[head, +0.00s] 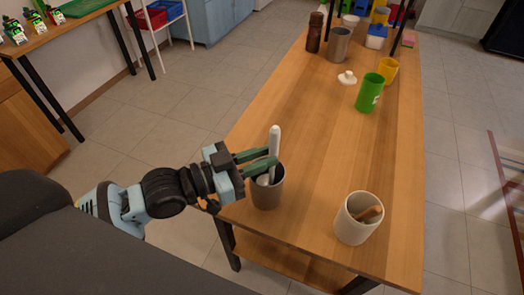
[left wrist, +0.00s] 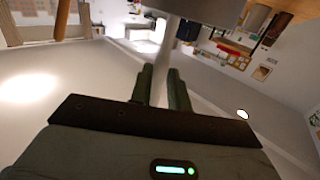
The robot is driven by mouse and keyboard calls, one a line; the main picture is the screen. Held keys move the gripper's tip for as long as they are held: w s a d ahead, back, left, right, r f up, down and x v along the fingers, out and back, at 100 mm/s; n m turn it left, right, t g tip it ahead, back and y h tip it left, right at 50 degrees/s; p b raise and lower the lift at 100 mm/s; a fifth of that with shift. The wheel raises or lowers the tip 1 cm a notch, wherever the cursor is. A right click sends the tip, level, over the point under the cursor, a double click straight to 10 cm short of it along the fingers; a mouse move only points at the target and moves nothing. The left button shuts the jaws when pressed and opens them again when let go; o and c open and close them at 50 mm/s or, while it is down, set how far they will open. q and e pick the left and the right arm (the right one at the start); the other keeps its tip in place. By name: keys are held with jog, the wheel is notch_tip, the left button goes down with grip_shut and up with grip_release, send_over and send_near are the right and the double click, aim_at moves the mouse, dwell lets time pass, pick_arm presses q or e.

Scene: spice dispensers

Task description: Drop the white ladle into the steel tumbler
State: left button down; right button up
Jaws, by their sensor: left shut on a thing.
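The white ladle (head: 274,140) is upright in my left gripper (head: 268,158), which is shut on its handle. In the left wrist view the pale handle (left wrist: 165,50) lies between the fingers (left wrist: 162,85). A grey-brown metal-looking tumbler (head: 267,196) stands at the near left edge of the table. The ladle's lower end shows at the tumbler's mouth and appears to be inside it; its depth is hard to tell. A grey rim (left wrist: 210,10) beyond the fingers seems to be this tumbler. Another grey metallic tumbler (head: 339,46) stands at the far end. My right gripper is not in view.
A cream cup (head: 352,222) with brown wooden pieces stands right of the near tumbler. A green cup (head: 368,95), a yellow cup (head: 390,68) and a white lid (head: 347,78) are farther back. The middle of the wooden table (head: 310,130) is clear.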

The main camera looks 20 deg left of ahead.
pick_arm(q)
jog(key=shift+f+b, duration=0.6)
jog(key=shift+f, duration=0.75)
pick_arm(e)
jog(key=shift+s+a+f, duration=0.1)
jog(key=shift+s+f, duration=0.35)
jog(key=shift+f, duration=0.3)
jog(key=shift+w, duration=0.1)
pick_arm(q)
jog(key=c, duration=1.3)
grip_release()
jog(key=shift+o, duration=0.2)
jog(key=v, duration=0.8)
jog(key=shift+b, duration=0.3)
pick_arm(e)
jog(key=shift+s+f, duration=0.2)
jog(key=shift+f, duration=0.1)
pick_arm(q)
jog(key=shift+d, duration=0.1)
